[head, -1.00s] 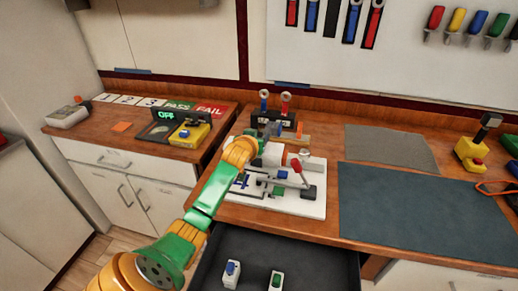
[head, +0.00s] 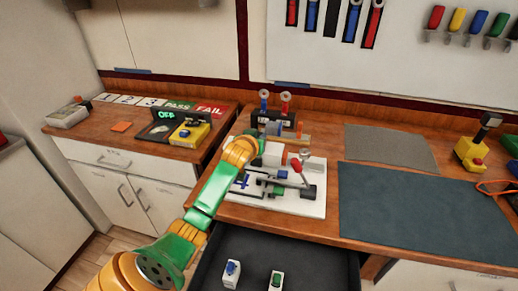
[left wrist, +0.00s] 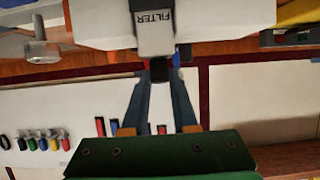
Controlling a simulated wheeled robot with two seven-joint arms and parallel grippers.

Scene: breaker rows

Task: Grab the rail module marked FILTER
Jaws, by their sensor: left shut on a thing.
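The white module marked FILTER (left wrist: 154,30) fills the top middle of the left wrist view, its label upside down. My left gripper (left wrist: 160,72) is shut on it, with its two dark fingers meeting at a small dark part just below the label. In the head view my left wrist hangs over the back left of the white board, and the gripper (head: 260,148) is mostly hidden by the wrist. A white block shows beside it, but no label can be read there. My right gripper is in neither view.
The white board (head: 308,208) carries rail parts and a red-tipped lever (head: 296,164). An open drawer (head: 315,248) in front holds two small white modules. A dark mat (head: 415,210) lies clear at right. The tester reading OFF (head: 170,124) stands at left.

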